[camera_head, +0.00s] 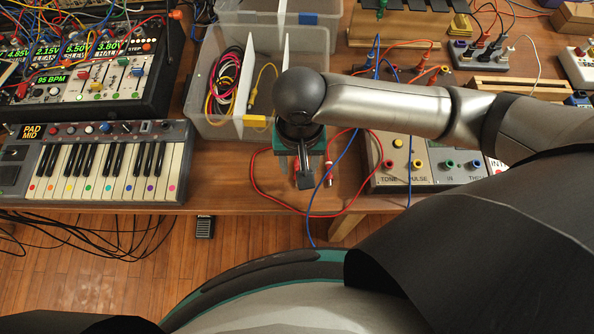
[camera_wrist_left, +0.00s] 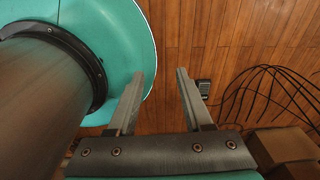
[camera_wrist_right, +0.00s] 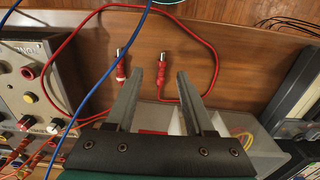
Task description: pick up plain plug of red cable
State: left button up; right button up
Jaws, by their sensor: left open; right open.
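A red cable (camera_head: 258,188) lies in a loop on the wooden bench by the front edge; it also shows in the right wrist view (camera_wrist_right: 216,55). Its plain plug (camera_wrist_right: 162,70), all red with a metal tip, appears between my right gripper's fingertips in the right wrist view. The banded plug (camera_wrist_right: 121,67), red with a pale band, lies just outside one finger; it shows in the head view (camera_head: 328,173). My left gripper (camera_wrist_left: 160,71) is open and empty above the floor.
A blue cable (camera_head: 347,150) runs past the plugs and over the bench edge. A clear bin (camera_head: 215,125) stands behind my right gripper. A keyboard (camera_head: 100,165) is at left, and a grey module (camera_head: 400,180) with sockets at right.

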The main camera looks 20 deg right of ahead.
jog(key=shift+f, duration=0.4)
jog(key=f+b, duration=0.1)
jog(key=f, duration=0.1)
jog(key=f+b, duration=0.1)
jog(key=f, duration=0.1)
jog(key=shift+w+a+f+b, duration=0.1)
jog(key=shift+w+f+b, duration=0.1)
jog(key=shift+b, duration=0.15)
jog(key=shift+f, duration=0.15)
jog(key=c, duration=0.4)
grip_shut()
pick_arm(q)
jog(key=w+f, duration=0.1)
jog(key=w+a+f, duration=0.1)
jog(key=shift+w+f+t, duration=0.3)
jog(key=shift+w, duration=0.1)
jog(key=shift+s, duration=0.1)
